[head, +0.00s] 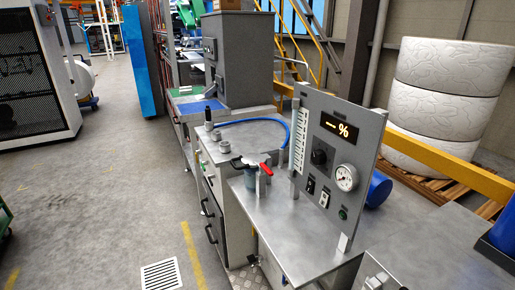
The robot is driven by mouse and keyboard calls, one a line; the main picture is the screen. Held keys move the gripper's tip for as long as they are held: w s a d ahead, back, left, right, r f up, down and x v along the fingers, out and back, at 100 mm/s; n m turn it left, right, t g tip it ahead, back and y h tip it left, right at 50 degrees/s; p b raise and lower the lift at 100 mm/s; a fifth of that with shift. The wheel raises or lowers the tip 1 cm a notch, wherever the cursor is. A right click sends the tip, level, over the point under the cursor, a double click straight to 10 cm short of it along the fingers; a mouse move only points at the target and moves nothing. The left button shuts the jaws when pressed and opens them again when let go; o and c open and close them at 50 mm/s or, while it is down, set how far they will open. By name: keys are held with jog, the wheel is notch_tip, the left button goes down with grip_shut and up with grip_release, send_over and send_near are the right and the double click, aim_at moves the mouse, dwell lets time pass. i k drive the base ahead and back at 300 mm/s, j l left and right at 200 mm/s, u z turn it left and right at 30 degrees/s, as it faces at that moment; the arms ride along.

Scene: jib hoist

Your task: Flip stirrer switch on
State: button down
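In the head view an upright grey control panel (361,138) stands on a metal bench. It carries two small rocker switches, a dark one (310,186) and one with a pale plate (323,200), low on its face. I cannot read their labels, so I cannot tell which is the stirrer switch or how either is set. Above them are a black knob (322,156) and a lit display (342,128) reading "--%". A round white gauge (345,177) and a green button (343,214) are to the right. My gripper is not in view.
White rolls (445,70) stand behind a yellow rail (450,165). The floor (110,190) at left is clear.

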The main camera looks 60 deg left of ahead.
aim_at(323, 201)
jog(key=u, duration=1.25)
